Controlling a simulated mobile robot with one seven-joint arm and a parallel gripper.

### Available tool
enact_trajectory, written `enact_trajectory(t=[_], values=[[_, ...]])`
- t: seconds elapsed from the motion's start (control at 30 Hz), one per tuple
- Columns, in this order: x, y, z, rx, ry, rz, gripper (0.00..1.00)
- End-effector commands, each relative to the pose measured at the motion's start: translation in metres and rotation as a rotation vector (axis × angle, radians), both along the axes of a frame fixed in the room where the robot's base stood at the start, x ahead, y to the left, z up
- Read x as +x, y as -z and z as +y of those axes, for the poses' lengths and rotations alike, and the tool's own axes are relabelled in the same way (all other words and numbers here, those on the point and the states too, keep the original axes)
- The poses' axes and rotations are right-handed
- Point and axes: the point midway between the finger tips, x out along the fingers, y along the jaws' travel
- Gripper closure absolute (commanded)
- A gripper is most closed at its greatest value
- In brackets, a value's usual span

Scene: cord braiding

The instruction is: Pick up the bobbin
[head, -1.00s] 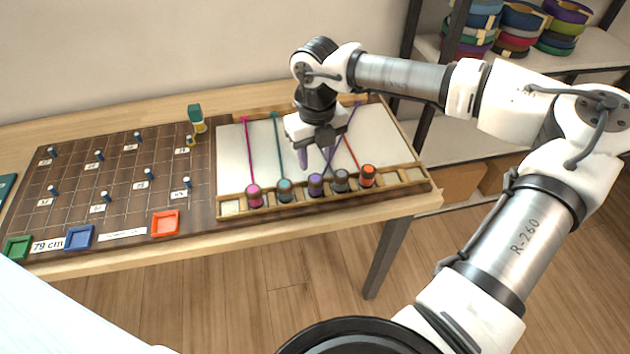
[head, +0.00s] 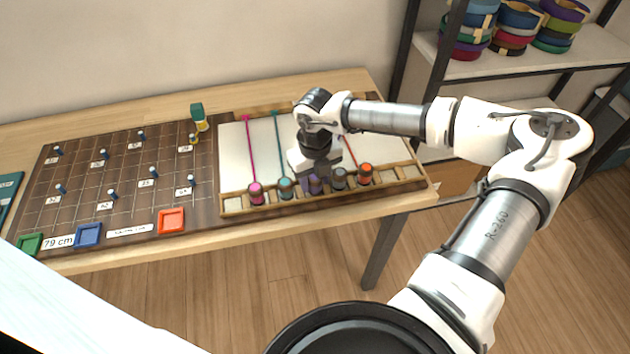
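Several bobbins stand in a row in the slotted wooden rail (head: 235,206) at the front of the white braiding board: magenta (head: 256,194), teal (head: 286,189), purple (head: 316,186), grey (head: 339,180) and orange-red (head: 365,174). The task does not say which bobbin. My gripper (head: 314,178) points down at the purple bobbin, with its fingers low at the bobbin's top. The gripper body hides much of the purple bobbin and its cord. Whether the fingers touch or grip it cannot be made out.
Magenta (head: 249,150) and teal (head: 279,145) cords run back across the board. The teal and grey bobbins stand close beside the gripper. A dark peg board (head: 120,185) lies left, with green, blue and orange trays (head: 171,221) along its front. Shelves with cord spools stand behind right.

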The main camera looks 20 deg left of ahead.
Motion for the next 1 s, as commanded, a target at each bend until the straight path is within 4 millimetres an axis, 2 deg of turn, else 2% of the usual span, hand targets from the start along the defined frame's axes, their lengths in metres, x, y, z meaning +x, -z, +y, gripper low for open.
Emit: enact_trajectory(t=[0.03,0.2,0.23,0.47,0.67,0.87,1.0], values=[[0.0,0.0,0.0,0.0,0.0,0.0,0.68],[0.0,0.0,0.0,0.0,0.0,0.0,0.9],[0.0,-0.001,0.0,0.0,0.0,0.0,0.92],[0.0,-0.001,0.0,0.001,0.0,-0.001,0.92],[0.001,-0.012,0.0,0.001,0.001,-0.002,0.92],[0.002,-0.045,-0.001,0.0,0.003,-0.006,0.92],[0.002,-0.082,0.0,0.0,0.002,-0.007,0.92]])
